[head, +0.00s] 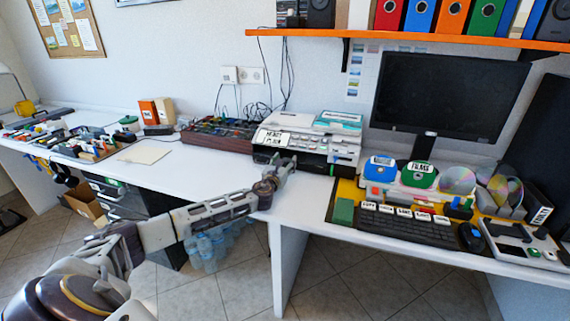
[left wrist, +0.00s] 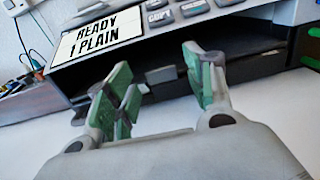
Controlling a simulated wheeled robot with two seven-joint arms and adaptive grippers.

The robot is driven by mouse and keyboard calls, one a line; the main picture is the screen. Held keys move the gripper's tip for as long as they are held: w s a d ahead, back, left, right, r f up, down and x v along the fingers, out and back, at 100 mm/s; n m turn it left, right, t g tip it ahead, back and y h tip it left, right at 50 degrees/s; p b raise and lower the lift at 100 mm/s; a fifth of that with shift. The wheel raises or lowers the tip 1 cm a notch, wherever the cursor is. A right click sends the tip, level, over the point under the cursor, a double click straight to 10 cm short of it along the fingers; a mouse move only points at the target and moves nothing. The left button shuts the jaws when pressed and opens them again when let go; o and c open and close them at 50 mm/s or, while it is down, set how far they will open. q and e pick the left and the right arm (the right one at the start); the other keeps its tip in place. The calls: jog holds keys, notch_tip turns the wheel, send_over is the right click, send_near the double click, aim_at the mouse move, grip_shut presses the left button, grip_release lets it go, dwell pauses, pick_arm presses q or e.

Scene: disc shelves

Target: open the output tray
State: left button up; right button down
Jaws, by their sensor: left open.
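The printer (head: 310,125), white with a dark front, stands on the desk against the wall. Its label (left wrist: 100,33) reads "READY 1 PLAIN" in the left wrist view. Below the buttons is a dark recessed front (left wrist: 245,68) with a grey tab (left wrist: 160,75), which seems to belong to the output tray; how far the tray is out I cannot tell. My left gripper (head: 284,164) is at the printer's lower front. In the left wrist view its green-padded fingers (left wrist: 160,82) are apart, on either side of the tab, with nothing held. Contact cannot be told. My right gripper is not in view.
A dark cable box (head: 215,136) stands left of the printer. Right of it are a keyboard (head: 405,226), disc holders (head: 420,174) and a monitor (head: 447,92). An orange shelf (head: 400,38) hangs above. The white desk (head: 205,165) is clear left of my gripper.

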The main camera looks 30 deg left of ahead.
pick_arm(q)
jog(key=shift+w, duration=0.3)
grip_shut()
dwell(0.4)
